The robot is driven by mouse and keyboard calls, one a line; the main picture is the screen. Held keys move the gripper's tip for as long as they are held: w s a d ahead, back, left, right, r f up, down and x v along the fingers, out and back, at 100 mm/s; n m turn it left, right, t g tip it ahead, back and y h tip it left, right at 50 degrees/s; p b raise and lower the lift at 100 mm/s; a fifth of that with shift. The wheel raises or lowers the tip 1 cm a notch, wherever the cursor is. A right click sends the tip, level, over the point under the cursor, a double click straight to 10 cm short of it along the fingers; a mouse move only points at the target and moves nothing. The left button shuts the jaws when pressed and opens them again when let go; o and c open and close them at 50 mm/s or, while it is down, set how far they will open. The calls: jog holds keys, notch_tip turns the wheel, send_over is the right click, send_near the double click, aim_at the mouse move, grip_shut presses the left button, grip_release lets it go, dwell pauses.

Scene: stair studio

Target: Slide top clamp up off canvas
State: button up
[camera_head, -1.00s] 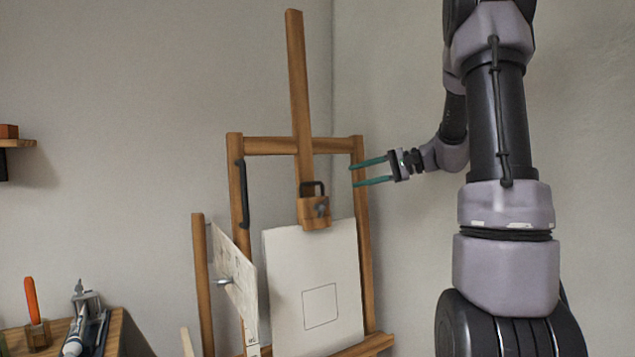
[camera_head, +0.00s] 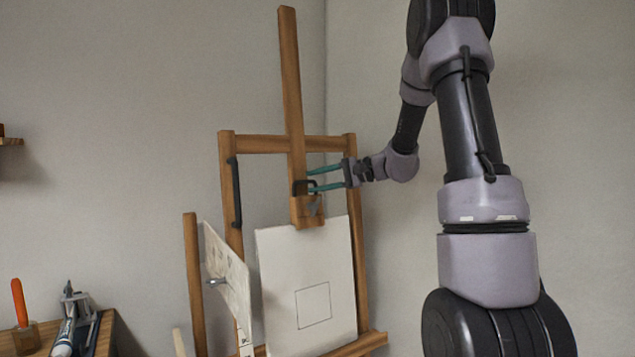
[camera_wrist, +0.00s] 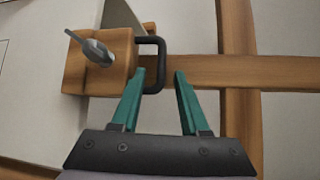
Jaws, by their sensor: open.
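The top clamp is a wooden block (camera_head: 307,212) with a black handle on top and a grey knob on its face. It sits on the easel's central mast (camera_head: 291,90), at the top edge of the white canvas (camera_head: 305,270). In the wrist view the clamp block (camera_wrist: 97,62) is at upper left, with its black handle (camera_wrist: 160,62) at its right side. My gripper (camera_head: 310,180) is open at the handle's right. In the wrist view the teal fingertips (camera_wrist: 160,73) are spread, the left one overlapping the handle's lower part. I cannot tell whether it touches.
The easel's top crossbar (camera_head: 265,143) runs behind the mast. A black handle (camera_head: 236,192) is on its left upright. A second panel (camera_head: 228,270) leans at left. A wooden surface (camera_head: 95,335) with tools is at lower left. The wall at right is clear.

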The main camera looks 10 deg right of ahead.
grip_shut()
jog(key=shift+r, duration=0.1)
dwell(1.3)
